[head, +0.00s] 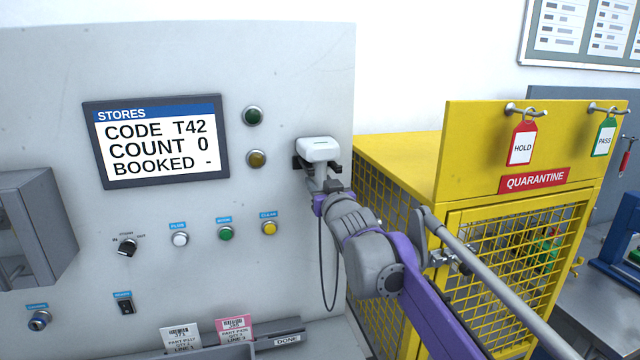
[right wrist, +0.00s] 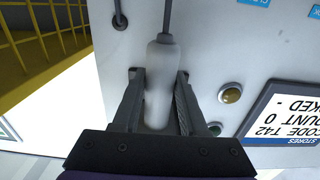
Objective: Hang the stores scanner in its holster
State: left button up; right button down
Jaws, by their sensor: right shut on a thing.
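The stores scanner has a white head (head: 318,149), which shows in front of the panel's right edge in the head view. In the right wrist view its pale handle (right wrist: 162,75) stands between the two dark fingers, with a cable running from its end. My right gripper (head: 318,172) is shut on the scanner; the right wrist view shows its fingers (right wrist: 160,95) on both sides of the handle. A dark bracket-like part (head: 298,163) shows just under the scanner head; I cannot tell whether it is the holster or whether the scanner rests in it. My left gripper is out of view.
The grey panel (head: 60,100) carries a stores screen (head: 155,140), lamps and buttons. A yellow quarantine cage (head: 400,160) stands close on the right. The scanner's dark cable (head: 322,270) hangs in a loop below. Cards (head: 180,338) stand at the panel's foot.

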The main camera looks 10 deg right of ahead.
jog(key=shift+f, duration=0.55)
jog(key=shift+c, duration=1.8)
grip_release()
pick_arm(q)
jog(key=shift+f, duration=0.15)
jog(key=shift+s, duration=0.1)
pick_arm(e)
jog(key=s+b, duration=0.2)
jog(key=s, duration=0.9)
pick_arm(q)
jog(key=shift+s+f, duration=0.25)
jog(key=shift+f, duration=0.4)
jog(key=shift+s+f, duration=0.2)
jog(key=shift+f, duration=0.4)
pick_arm(e)
jog(key=s+f+g, duration=0.6)
jog(key=s+f, duration=0.9)
jog(key=f, duration=0.4)
jog(key=s+f+g, duration=0.6)
jog(key=s+f, duration=1)
jog(key=f, duration=0.4)
jog(key=shift+d+f+g+h, duration=0.3)
